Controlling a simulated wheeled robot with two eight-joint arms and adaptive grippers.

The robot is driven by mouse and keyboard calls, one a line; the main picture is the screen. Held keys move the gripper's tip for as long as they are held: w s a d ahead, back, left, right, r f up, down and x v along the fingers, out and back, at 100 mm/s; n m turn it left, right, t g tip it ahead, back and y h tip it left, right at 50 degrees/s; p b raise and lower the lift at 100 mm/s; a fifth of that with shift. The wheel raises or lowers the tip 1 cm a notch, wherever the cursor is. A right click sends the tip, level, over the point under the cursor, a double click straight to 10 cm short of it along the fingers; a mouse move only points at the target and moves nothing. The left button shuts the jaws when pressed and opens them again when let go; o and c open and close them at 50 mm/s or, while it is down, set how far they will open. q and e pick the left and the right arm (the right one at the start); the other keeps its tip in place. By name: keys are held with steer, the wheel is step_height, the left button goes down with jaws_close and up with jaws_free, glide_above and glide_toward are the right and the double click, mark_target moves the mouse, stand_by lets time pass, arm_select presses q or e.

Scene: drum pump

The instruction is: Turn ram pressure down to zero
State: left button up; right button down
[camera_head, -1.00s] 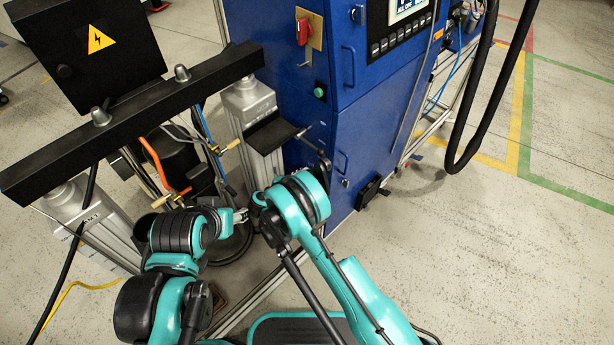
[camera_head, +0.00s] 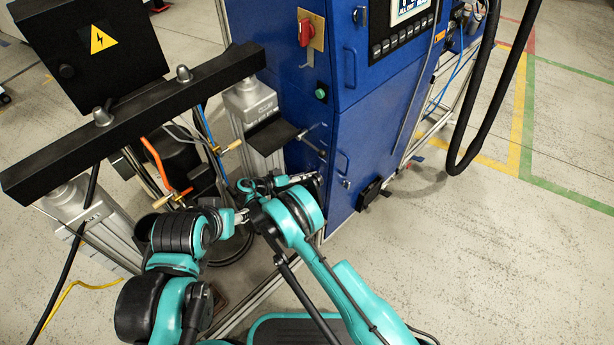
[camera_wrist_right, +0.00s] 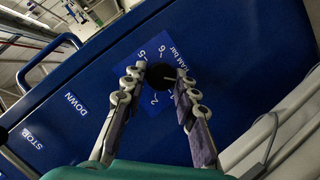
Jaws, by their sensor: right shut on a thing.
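The ram pressure knob (camera_wrist_right: 160,76) is a round black knob on a blue panel, with a white pointer line, in the right wrist view. A blue scale plate (camera_wrist_right: 152,103) around it reads "RAM bar" with numbers, partly hidden. My right gripper (camera_wrist_right: 162,74) has its two grey fingers on either side of the knob and is shut on it. In the head view my right gripper (camera_head: 308,178) is at the side of the blue cabinet (camera_head: 375,125); the knob is not clear there. My left gripper (camera_head: 240,216) is low near the hoses, partly hidden, its opening unclear.
The wrist view shows "DOWN" (camera_wrist_right: 76,104) and "STOP" (camera_wrist_right: 32,139) labels on the panel. A black crossbeam (camera_head: 140,118) and grey ram column (camera_head: 250,105) stand left of the cabinet. A black hose (camera_head: 495,90) hangs at right. The floor right is clear.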

steer(key=shift+n, duration=0.3)
stand_by(0.4)
steer(key=c, duration=1.2)
jaws_free()
